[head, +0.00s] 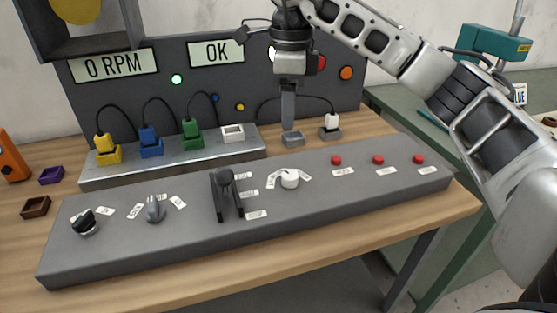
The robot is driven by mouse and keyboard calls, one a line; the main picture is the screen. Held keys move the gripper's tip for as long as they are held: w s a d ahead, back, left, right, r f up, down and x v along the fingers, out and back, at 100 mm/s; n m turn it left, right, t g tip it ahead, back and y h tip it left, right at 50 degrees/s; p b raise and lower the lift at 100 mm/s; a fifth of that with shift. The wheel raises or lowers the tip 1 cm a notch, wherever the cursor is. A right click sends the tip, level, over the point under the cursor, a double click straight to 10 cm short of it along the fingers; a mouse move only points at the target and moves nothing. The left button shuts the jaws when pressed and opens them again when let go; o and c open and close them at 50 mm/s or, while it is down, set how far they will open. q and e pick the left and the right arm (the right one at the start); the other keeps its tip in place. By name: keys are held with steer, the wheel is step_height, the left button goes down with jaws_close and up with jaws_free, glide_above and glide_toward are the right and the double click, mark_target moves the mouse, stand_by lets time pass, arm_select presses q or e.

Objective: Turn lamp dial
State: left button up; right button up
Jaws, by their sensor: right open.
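The sloped grey control panel (330,205) lies across the wooden bench. It carries a black knob (86,223) at the left, a grey knob (155,209) beside it and a white dial (289,179) right of the middle. Small labels stand around each; they are too small to read, so I cannot tell which is the lamp dial. My right gripper (289,122) points down behind the white dial, above a small grey block (292,139). It is open, seen edge-on with its fingers overlapping, and apart from the dial. My left gripper is out of view.
A black lever (226,187) stands left of the white dial. Red buttons (378,160) line the right. Yellow (107,151), blue (151,144) and green (192,133) plugs with cables sit on the metal rail behind. An upright display board (190,80) closes the back.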

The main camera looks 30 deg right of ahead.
steer(key=b, duration=0.1)
glide_toward(290, 175)
step_height(290, 175, down, 8)
steer(key=shift+r+p, duration=0.1)
steer(key=shift+p, duration=0.2)
steer(key=shift+f, duration=0.65)
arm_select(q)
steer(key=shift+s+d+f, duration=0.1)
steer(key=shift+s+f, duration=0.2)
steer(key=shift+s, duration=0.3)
arm_select(e)
steer(key=shift+a, duration=0.1)
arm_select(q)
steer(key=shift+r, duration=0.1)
arm_select(e)
steer(key=c, duration=1)
